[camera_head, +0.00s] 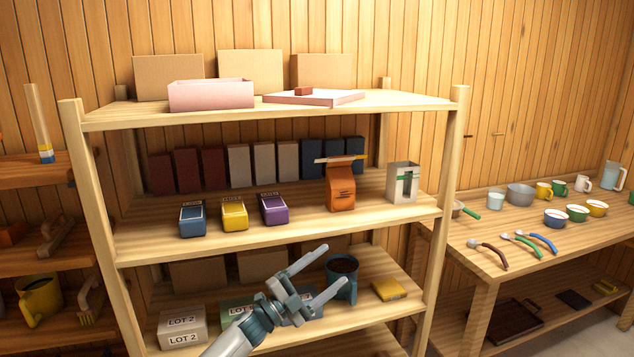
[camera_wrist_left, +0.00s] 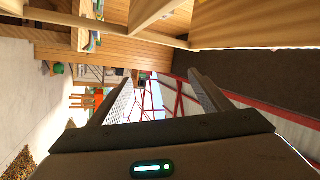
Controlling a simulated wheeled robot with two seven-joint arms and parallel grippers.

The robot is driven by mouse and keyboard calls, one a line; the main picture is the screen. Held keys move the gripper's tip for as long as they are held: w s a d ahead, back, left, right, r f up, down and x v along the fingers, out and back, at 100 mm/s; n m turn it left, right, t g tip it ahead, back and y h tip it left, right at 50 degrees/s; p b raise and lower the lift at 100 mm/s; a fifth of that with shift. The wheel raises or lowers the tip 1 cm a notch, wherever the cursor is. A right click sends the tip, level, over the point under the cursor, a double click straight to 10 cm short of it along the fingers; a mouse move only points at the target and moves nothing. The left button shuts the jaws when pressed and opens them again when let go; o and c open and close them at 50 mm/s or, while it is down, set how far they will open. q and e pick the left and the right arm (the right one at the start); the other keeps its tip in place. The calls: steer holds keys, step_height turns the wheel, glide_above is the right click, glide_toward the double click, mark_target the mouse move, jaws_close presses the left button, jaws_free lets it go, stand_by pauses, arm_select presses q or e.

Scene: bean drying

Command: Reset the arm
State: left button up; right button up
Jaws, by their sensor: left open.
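My left gripper (camera_head: 335,266) reaches up from the bottom of the head view, in front of the wooden shelf unit (camera_head: 289,227). Its two fingers are spread apart with nothing between them. In the left wrist view my left gripper (camera_wrist_left: 152,98) also shows open and empty, its fingers pointing away. In the head view it overlaps the lower shelf, partly hiding a green-labelled box (camera_head: 236,309) and a blue item behind it. My right gripper is not in view.
A wooden table (camera_head: 470,227) with cups and scoops stands right. Floor shows at the lower right.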

arm_select(q)
steer(key=s+a+f+n+t+y+b, duration=0.1)
steer(key=s+a+f+n+y, duration=0.25)
steer(key=f, duration=1.05)
steer(key=s+a+f+n+y, duration=0.3)
steer(key=a+f+n+y, duration=0.15)
steer(key=f, duration=0.85)
steer(key=s+a+f+n+t+y+b, duration=0.1)
steer(key=s+a+f+n+y, duration=0.35)
steer(key=f, duration=0.95)
steer(key=s+a+f+n+g+y, duration=0.25)
steer(key=s+a+f+n, duration=0.2)
steer(key=s+f, duration=0.75)
steer(key=s+a+f+n+g+y+b, duration=0.1)
steer(key=s+a+f+g, duration=0.25)
steer(key=s+f, duration=0.8)
steer(key=s+a+f+n+g+y+b, duration=0.15)
steer(key=s+a+f, duration=0.25)
steer(key=s+f, duration=0.75)
steer(key=s+a+f+n+g, duration=0.1)
steer(key=s+g, duration=0.2)
steer(key=s, duration=1.2)
steer(key=s+a+f+n+g, duration=0.2)
steer(key=s+g, duration=0.1)
steer(key=s, duration=1.2)
steer(key=shift+a+f+y+b, duration=0.25)
steer(key=shift+a+y+b, duration=0.05)
steer(key=shift+y+b, duration=0.15)
